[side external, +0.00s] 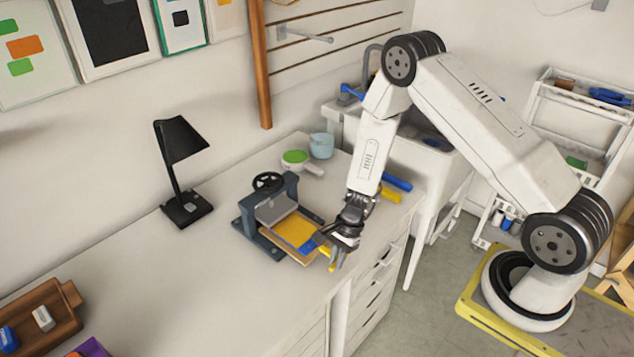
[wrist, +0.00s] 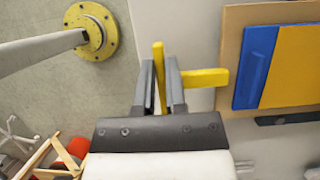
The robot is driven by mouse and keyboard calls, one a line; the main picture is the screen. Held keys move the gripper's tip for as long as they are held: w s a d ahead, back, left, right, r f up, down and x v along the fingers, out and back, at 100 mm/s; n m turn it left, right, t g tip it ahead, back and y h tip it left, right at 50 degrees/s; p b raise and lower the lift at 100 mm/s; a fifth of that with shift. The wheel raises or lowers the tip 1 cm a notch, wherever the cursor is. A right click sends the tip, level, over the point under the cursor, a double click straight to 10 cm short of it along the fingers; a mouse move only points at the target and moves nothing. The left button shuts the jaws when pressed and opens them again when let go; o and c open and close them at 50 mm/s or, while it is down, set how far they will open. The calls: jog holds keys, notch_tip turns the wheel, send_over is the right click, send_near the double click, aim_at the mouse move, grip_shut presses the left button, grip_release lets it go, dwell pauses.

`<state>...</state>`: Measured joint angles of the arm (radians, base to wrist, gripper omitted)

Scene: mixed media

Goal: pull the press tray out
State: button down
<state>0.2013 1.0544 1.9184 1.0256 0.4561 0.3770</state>
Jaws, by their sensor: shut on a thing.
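The press (side external: 291,191) is a blue-grey frame with a black handwheel on top, standing on the white counter. Its wooden tray (side external: 303,259) sticks out of the front toward my gripper, and its back part is hidden under the press plate. A yellow sheet and a blue piece lie on the tray; its tan edge also shows in the wrist view (wrist: 229,60). The tray's yellow handle (wrist: 205,77) is T-shaped. My gripper (wrist: 160,66) is shut on its crossbar, at the counter's front edge in the side view (side external: 334,256).
A black lamp (side external: 182,165) stands left of the press. A green-topped item (side external: 295,157) and a light blue pot (side external: 321,146) are behind it. Blue and yellow tubes (side external: 391,194) lie right of my wrist. A wooden box (side external: 45,318) is far left.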

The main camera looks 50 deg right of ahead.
jog(key=shift+s, duration=2)
jog(key=c, duration=0.7)
grip_release()
jog(key=shift+w+r, duration=0.1)
jog(key=shift+v, duration=3.8)
jog(key=shift+r, duration=0.1)
